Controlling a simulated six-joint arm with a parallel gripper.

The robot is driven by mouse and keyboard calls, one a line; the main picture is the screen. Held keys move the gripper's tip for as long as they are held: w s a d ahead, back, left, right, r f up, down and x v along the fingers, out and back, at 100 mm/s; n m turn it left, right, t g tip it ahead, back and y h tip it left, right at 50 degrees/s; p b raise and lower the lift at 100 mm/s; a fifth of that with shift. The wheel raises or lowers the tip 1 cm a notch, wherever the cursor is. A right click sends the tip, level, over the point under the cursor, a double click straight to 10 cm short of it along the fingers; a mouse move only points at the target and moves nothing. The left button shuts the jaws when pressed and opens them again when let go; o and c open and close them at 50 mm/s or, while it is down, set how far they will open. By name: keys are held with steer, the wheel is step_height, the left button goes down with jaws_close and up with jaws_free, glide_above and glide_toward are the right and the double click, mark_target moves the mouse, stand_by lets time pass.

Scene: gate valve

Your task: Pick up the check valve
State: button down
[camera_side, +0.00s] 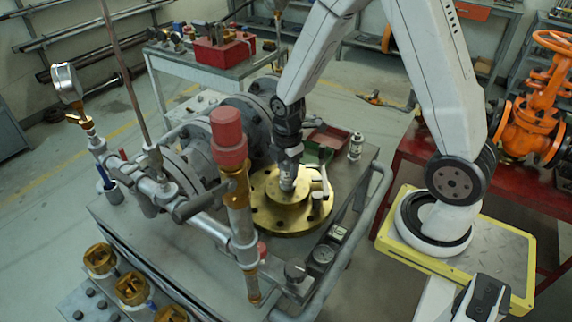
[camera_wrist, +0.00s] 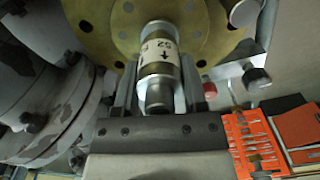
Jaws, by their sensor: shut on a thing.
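The check valve (camera_wrist: 158,52) is a short metal cylinder with a white label carrying an arrow and "52". In the wrist view it stands between the two fingers of my gripper (camera_wrist: 157,82), which are shut on it. In the side view my gripper (camera_side: 288,162) points down over the round brass flange (camera_side: 262,219), with the small valve (camera_side: 287,186) at its tip. The fingers partly hide the valve there. I cannot tell whether the valve touches the flange.
Grey flanged pipework (camera_side: 197,150) and a red-capped post (camera_side: 228,135) stand left of the flange. A white-handled lever valve (camera_side: 322,180) is close on its right. A small metal cylinder (camera_side: 355,147) stands farther back. An orange tool tray (camera_wrist: 253,145) shows at lower right.

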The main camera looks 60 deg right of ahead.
steer(key=shift+r, duration=4.85)
steer(key=shift+r, duration=0.6)
steer(key=shift+r, duration=0.35)
steer(key=shift+r, duration=0.35)
steer(key=shift+r, duration=0.35)
steer(key=shift+r, duration=0.6)
steer(key=shift+d, duration=0.1)
